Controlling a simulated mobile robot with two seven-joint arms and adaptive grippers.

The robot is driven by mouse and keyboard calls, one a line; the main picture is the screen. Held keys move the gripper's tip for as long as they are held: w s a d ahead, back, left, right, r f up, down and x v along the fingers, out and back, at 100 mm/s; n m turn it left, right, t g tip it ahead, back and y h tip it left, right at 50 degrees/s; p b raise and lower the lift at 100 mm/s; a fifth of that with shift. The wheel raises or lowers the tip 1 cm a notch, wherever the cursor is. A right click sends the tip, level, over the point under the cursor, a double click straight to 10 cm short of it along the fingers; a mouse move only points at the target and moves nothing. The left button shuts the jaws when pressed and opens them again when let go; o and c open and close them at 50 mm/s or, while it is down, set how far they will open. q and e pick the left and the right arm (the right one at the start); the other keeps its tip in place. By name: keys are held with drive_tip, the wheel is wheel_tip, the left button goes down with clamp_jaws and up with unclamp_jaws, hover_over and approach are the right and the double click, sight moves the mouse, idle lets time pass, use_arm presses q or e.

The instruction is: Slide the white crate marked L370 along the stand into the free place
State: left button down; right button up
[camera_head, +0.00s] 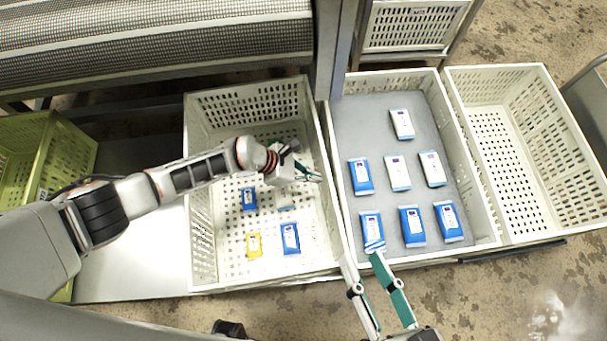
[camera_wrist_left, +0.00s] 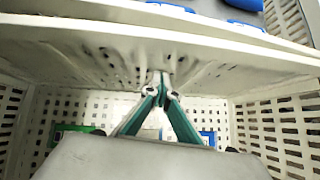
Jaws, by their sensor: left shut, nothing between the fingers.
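A white crate (camera_head: 205,270) stands on the steel stand (camera_head: 130,262), with bare stand surface to its left. I cannot read an L370 mark on any crate. This crate holds several small blue packs (camera_head: 290,238) and a yellow one (camera_head: 254,245). My left gripper (camera_head: 317,178) is shut and empty inside this crate, at its right wall. In the left wrist view its shut fingertips (camera_wrist_left: 161,78) are close to the perforated wall (camera_wrist_left: 100,55); contact is unclear.
A middle white crate (camera_head: 480,244) with a grey bottom holds several blue and white packs. An empty white crate (camera_head: 535,236) stands right of it. A green crate (camera_head: 75,140) is at far left. A grey post (camera_head: 328,60) and mesh conveyor (camera_head: 150,40) stand behind.

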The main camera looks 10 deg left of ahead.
use_arm(q)
drive_tip(key=shift+d+r, duration=0.1)
drive_tip(key=shift+r, duration=0.05)
drive_tip(key=v, duration=1.2)
drive_tip(key=shift+w, duration=0.1)
idle(0.5)
